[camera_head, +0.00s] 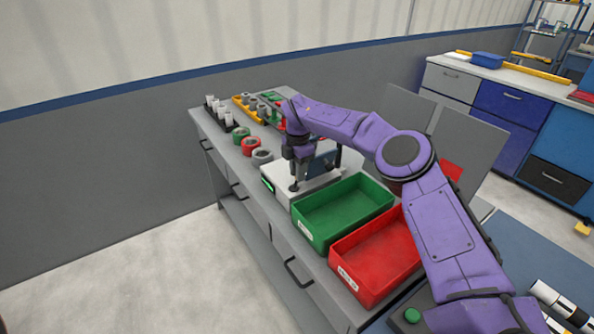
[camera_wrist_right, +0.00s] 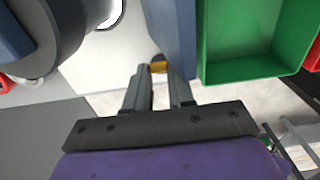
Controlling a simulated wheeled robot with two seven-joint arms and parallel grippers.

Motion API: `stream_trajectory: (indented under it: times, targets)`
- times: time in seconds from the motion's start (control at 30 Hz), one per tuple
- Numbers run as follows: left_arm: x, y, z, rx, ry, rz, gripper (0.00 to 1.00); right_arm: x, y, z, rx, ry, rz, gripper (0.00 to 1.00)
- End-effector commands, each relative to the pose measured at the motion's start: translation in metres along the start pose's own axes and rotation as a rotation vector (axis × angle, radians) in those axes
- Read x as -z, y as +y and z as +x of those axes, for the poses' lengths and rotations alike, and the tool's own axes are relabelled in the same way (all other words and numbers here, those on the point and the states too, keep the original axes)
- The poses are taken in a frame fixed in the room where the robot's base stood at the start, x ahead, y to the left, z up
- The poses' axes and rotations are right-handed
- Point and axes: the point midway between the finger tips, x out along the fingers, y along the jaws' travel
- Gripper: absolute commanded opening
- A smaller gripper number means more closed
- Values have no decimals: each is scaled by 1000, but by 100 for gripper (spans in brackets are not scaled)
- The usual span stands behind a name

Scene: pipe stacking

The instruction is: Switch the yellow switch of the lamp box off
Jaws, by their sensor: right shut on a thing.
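The lamp box (camera_head: 317,184) is a low white box on the workbench with a green lit strip on its front left end. A blue upright panel (camera_head: 322,162) stands on it, and the panel also shows in the right wrist view (camera_wrist_right: 172,30). My right gripper (camera_head: 295,186) points down at the box. In the right wrist view the yellow switch (camera_wrist_right: 158,67) shows at the tips of my right gripper (camera_wrist_right: 160,75), beside the panel. The fingers are shut on the switch. In the head view the switch is hidden. My left gripper is not in view.
A green bin (camera_head: 343,228) and a red bin (camera_head: 345,258) stand just right of the box. A grey ring (camera_head: 262,157), a red ring (camera_head: 250,147) and a green ring (camera_head: 241,136) stand left of it. Racks with pipes are at the bench's far end.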

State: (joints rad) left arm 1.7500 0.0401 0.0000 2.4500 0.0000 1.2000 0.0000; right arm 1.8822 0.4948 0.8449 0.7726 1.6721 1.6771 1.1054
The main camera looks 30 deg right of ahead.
Motion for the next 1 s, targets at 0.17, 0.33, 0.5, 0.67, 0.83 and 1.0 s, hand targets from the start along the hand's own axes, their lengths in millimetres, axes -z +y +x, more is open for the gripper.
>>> stream_trajectory:
  times: [0.17,0.33,0.5,0.67,0.83,1.0]
  targets:
    - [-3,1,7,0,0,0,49,-1,-2,4,5,-37,1,0]
    - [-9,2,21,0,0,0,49,4,-1,5,3,-125,1,0]
    - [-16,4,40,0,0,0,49,14,0,4,1,-262,1,0]
    - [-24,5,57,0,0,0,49,25,0,4,0,-409,0,0]
    - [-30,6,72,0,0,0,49,36,1,4,-2,-559,0,0]
    - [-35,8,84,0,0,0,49,45,2,6,-3,-687,0,0]
